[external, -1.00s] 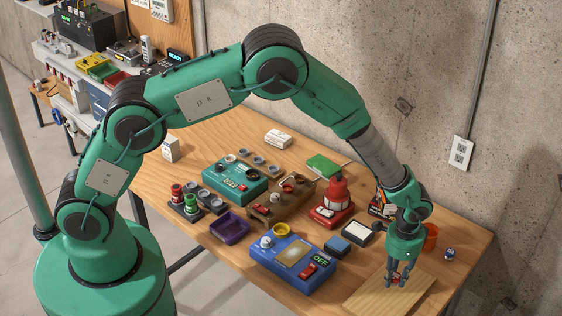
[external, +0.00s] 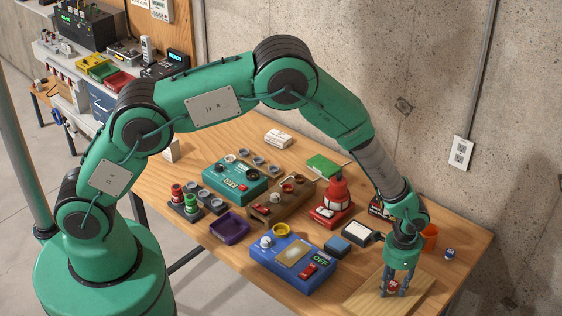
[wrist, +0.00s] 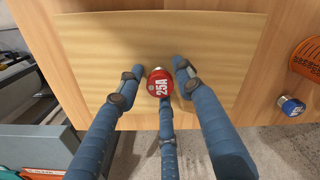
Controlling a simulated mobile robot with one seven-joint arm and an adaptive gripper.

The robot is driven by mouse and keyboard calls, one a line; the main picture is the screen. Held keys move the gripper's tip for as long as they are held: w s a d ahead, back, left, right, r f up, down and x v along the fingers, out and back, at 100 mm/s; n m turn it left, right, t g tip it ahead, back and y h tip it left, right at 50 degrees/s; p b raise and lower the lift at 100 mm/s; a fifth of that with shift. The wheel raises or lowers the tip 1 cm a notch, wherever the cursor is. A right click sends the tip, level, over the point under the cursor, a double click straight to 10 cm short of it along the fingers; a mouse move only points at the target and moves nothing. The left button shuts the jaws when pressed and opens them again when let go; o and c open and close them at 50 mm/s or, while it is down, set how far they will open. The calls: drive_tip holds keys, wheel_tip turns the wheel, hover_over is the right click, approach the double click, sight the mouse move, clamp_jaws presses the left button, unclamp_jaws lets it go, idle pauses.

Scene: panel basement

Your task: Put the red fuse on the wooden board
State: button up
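The red fuse (wrist: 160,86), marked 25A, rests on the pale wooden board (wrist: 95,50) near its front edge in the wrist view. In the external view the fuse (external: 391,286) shows as a small red and white thing on the board (external: 361,299), partly hidden by fingers. My gripper (wrist: 157,72) is open, with its blue fingers spread around the fuse. Gaps show between the fuse and the two side fingers. The third finger is close behind the fuse; I cannot tell whether it touches.
A blue box marked OFF (external: 268,265) stands left of the board. An orange cup (external: 430,240) and a small blue-capped item (external: 449,253) stand to its right. A red lamp-like device (external: 335,197) and a black-framed white card (external: 357,232) are behind.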

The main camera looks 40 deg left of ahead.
sight(393, 284)
drive_tip(key=shift+r, duration=0.15)
wheel_tip(393, 284, up, 12)
drive_tip(key=b, duration=0.1)
idle(0.9)
idle(0.5)
